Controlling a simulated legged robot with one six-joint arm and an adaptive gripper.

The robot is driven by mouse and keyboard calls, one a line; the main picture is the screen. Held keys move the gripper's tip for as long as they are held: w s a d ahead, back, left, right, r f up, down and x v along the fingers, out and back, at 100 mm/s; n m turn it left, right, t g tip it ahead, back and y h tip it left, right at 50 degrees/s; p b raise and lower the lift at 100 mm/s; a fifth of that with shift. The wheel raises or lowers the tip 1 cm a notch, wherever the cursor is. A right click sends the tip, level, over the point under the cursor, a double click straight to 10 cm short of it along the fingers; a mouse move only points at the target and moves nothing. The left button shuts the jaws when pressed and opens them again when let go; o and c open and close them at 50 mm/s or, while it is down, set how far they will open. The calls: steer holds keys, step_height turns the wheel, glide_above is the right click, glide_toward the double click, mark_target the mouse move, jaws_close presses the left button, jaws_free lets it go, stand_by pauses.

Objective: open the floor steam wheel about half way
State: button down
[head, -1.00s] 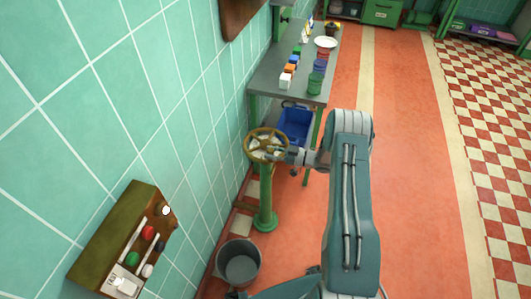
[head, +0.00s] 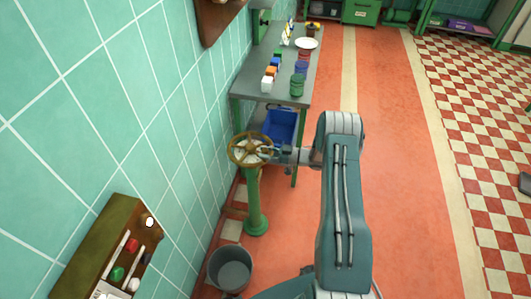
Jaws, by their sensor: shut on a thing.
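The floor steam wheel (head: 236,141) is a brass-coloured handwheel with spokes, lying roughly flat on top of a green pedestal (head: 254,200) beside the tiled wall. My gripper (head: 268,151) reaches in from the right and is shut on the right side of the wheel's rim. The fingertips are small in this view, and their exact hold on the rim is hard to make out. How far the wheel is turned cannot be read from here.
A grey bucket (head: 230,268) stands in front of the pedestal. A control box (head: 100,250) with coloured buttons is on the wall at left. Behind the wheel are a metal table (head: 280,95) with small items and a blue crate (head: 281,125). Red floor at right is open.

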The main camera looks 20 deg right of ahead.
steer(key=shift+w+a+r, duration=0.1)
steer(key=shift+w+r, duration=0.05)
steer(key=shift+c, duration=2)
jaws_free()
steer(key=shift+a, duration=0.1)
steer(key=v, duration=1.2)
